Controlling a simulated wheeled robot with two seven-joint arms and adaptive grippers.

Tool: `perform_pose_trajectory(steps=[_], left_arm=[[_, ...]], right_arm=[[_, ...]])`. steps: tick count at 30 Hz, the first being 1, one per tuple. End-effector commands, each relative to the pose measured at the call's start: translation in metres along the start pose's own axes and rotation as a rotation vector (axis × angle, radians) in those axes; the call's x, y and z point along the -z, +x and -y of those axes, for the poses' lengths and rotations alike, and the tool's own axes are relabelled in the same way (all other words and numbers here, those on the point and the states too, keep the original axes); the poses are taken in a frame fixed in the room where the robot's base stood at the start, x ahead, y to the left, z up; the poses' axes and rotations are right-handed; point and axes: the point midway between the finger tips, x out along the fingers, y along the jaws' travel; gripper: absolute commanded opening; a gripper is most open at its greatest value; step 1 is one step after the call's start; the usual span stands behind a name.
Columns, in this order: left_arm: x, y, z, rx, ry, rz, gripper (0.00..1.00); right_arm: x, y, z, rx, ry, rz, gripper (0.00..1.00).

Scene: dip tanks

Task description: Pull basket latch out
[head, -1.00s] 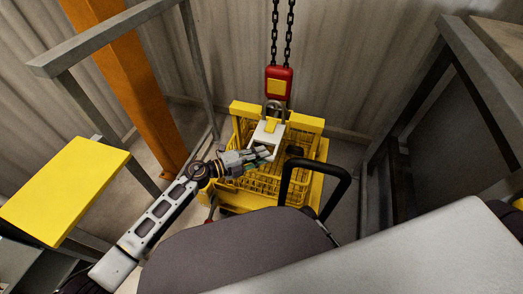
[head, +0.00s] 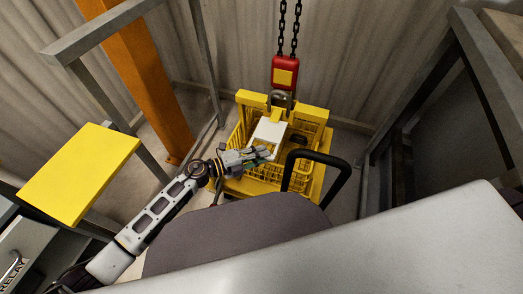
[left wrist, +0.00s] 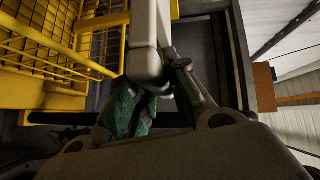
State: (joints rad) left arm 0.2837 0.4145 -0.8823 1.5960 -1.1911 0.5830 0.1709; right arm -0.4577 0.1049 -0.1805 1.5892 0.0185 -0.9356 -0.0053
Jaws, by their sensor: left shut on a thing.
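The yellow basket (head: 241,137) stands near the back wall, below the hoist. A white latch piece (head: 268,132) sticks out from the top of the basket towards me. My left gripper (head: 266,153) is at the near end of this piece. In the left wrist view my left gripper (left wrist: 155,88) has its green-padded fingers shut on a pale bar, the latch (left wrist: 148,38), with the yellow mesh of the basket (left wrist: 75,45) to the left. The finger contact is partly hidden by the bar's end. My right gripper is not in view.
A red hoist block (head: 285,72) hangs on chains with a shackle at the basket top. A black bar handle (head: 325,158) stands right of my gripper. An orange post (head: 140,75), a yellow panel (head: 78,172) and grey frames (head: 475,60) flank the space.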

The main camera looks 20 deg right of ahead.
Motion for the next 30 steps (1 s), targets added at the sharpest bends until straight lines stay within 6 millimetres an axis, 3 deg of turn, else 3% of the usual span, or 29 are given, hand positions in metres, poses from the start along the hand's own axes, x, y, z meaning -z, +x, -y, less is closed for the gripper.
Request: perform_pose_trajectory(steps=[11, 12, 16, 30], left_arm=[[0.0009, -0.0009, -0.002, -0.002, -0.001, 0.001, 0.0], [0.0009, -0.0008, -0.0019, -0.002, -0.001, 0.001, 0.22], [0.0008, -0.0008, -0.0014, -0.001, -0.001, 0.001, 0.39], [0.0007, -0.0035, -0.0006, 0.0, -0.001, 0.001, 0.39]], right_arm=[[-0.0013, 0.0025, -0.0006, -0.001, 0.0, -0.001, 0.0], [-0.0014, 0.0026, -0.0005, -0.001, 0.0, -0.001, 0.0], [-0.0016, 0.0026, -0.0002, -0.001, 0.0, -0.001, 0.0], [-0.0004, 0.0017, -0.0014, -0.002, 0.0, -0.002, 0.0]])
